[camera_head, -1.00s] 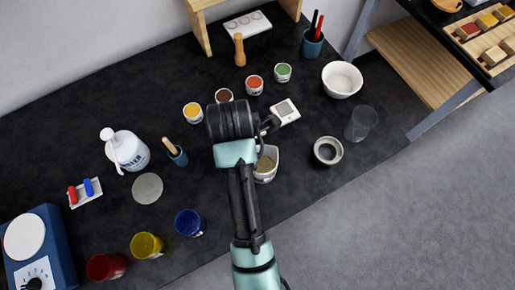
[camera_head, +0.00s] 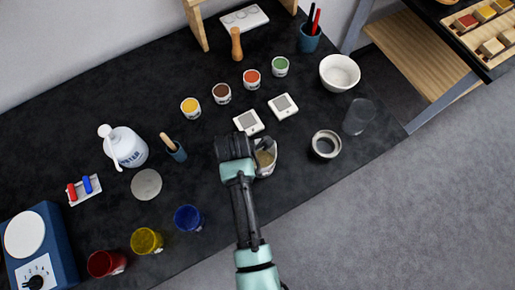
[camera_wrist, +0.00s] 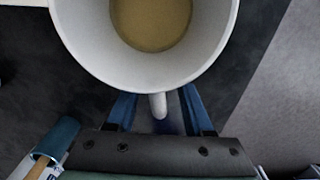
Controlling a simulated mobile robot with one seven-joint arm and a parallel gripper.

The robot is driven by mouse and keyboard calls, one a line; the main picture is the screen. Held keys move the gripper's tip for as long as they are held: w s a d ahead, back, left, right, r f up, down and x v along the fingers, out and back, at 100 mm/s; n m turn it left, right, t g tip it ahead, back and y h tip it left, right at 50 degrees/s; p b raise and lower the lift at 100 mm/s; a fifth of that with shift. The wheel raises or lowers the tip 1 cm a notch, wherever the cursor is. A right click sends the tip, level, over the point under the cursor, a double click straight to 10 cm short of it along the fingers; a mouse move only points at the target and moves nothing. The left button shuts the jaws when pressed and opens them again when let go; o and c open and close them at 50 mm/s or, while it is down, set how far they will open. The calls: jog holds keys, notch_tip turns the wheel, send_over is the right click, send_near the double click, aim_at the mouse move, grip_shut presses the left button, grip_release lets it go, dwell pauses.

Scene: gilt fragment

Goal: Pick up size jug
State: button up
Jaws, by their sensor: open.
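The size jug is a white jug (camera_head: 266,161) holding a tan liquid. It stands near the front edge of the black table. In the wrist view the jug (camera_wrist: 85,60) fills the upper middle, seen from above, with its handle (camera_wrist: 158,105) pointing toward my gripper. My gripper (camera_wrist: 158,118) is open, its two blue fingers on either side of the handle. Whether they touch it cannot be told. In the head view my arm covers the jug's left side and the fingertips are hidden.
Behind the jug lie two small white devices (camera_head: 283,106). A grey-and-white ring-shaped pot (camera_head: 326,144) and a clear glass (camera_head: 359,117) stand to the right. A blue cup with a wooden-handled tool (camera_head: 177,151) is left. Blue (camera_head: 188,218) and yellow jars are front left.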

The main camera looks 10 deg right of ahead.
jog(key=shift+c, duration=0.2)
grip_shut()
dwell(1.2)
